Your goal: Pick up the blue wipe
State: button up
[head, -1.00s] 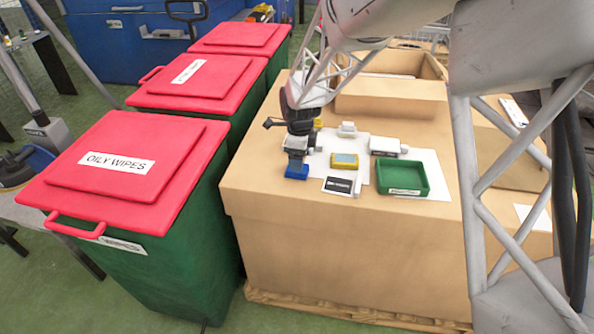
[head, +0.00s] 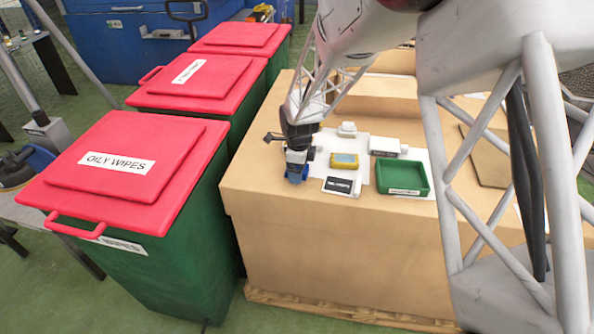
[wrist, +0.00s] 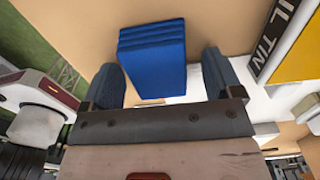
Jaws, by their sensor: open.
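The blue wipe (wrist: 152,50) is a folded, layered blue block on the tan top of a large box. In the wrist view it lies just beyond and between the two dark fingers of my gripper (wrist: 162,78), with clear space at each side. My gripper is open and empty. In the head view my gripper (head: 297,174) is low over the front left part of the box top and hides most of the wipe.
On the box top (head: 270,190), right of my gripper, are a yellow item (head: 344,160), a black label card (head: 341,186), a white item (head: 385,147) and a green tray (head: 403,190). Red-lidded green bins, the nearest marked OILY WIPES (head: 75,190), stand at the left.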

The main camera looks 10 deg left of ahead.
dwell(0.4)
jog(key=c, duration=1)
jog(key=shift+r, duration=0.1)
jog(key=shift+r, duration=0.75)
notch_tip(320, 180, up, 2)
jog(key=shift+r, duration=0.1)
jog(key=s+d, duration=0.3)
jog(key=s, duration=0.4)
jog(key=s+d+r, duration=0.1)
jog(key=s+d, duration=0.3)
jog(key=s, duration=0.3)
jog(key=shift+s, duration=0.2)
